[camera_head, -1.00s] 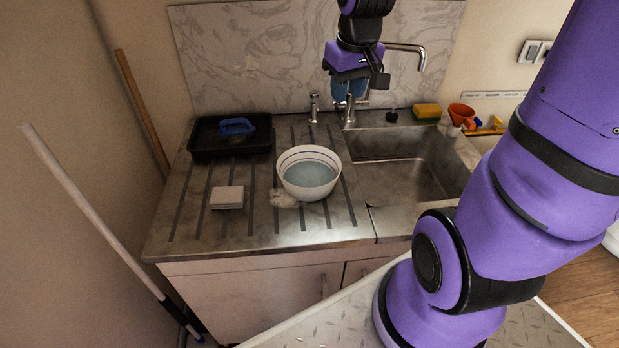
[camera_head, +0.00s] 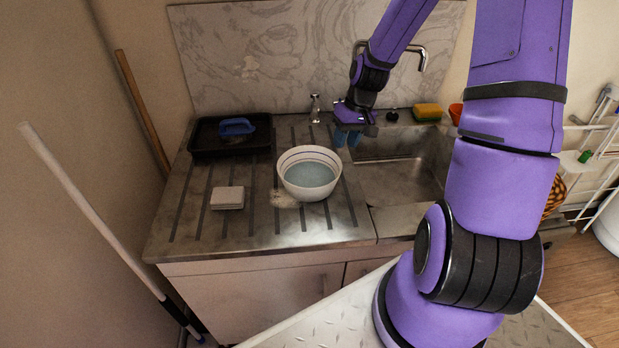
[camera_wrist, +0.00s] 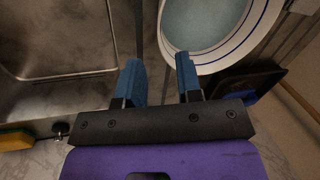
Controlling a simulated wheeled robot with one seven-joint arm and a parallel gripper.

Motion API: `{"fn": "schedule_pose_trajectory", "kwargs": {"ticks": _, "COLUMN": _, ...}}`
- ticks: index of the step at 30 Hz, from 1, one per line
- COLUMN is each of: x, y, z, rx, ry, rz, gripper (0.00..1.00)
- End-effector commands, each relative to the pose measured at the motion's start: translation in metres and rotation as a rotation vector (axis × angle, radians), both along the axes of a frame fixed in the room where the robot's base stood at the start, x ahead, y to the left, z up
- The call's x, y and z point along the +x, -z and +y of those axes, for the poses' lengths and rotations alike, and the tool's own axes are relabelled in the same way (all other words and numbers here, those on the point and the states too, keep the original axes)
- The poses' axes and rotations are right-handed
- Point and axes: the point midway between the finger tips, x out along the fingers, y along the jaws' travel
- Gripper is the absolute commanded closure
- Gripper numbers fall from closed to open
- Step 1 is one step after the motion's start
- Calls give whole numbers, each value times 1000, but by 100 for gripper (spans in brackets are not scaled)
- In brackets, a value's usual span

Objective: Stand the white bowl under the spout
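The white bowl (camera_head: 309,173) stands upright on the ridged drainboard, just left of the sink basin, with bluish water in it. It also shows at the top right of the wrist view (camera_wrist: 212,62), with dark blue bands along its rim. My gripper (camera_head: 348,138) is behind and right of the bowl, over the back left of the basin. Its blue fingers are apart and empty in the wrist view (camera_wrist: 160,78); the bowl's rim is close by the right finger. The tap's spout (camera_head: 421,60) reaches right behind my arm; the tap's lower part is hidden.
The sink basin (camera_head: 398,178) is empty. A black tray (camera_head: 200,150) with a blue-handled brush (camera_head: 237,127) lies at the back left. A white block (camera_head: 227,198) sits left of the bowl. A yellow sponge (camera_head: 428,112) and orange cup (camera_head: 456,112) stand behind the basin.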

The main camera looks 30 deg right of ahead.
Motion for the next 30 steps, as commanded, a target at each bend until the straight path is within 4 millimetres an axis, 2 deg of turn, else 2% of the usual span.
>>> {"fn": "schedule_pose_trajectory", "kwargs": {"ticks": 9, "x": 1, "y": 41, "z": 11, "rx": 1, "ry": -2, "rz": 3, "gripper": 67}}
{"fn": "schedule_pose_trajectory", "kwargs": {"ticks": 16, "x": 3, "y": 53, "z": 14, "rx": 1, "ry": -1, "rz": 2, "gripper": 67}}
{"fn": "schedule_pose_trajectory", "kwargs": {"ticks": 24, "x": 9, "y": 85, "z": 23, "rx": 0, "ry": -3, "rz": 2, "gripper": 67}}
{"fn": "schedule_pose_trajectory", "kwargs": {"ticks": 30, "x": 10, "y": 96, "z": 25, "rx": -1, "ry": 0, "rz": 0, "gripper": 67}}
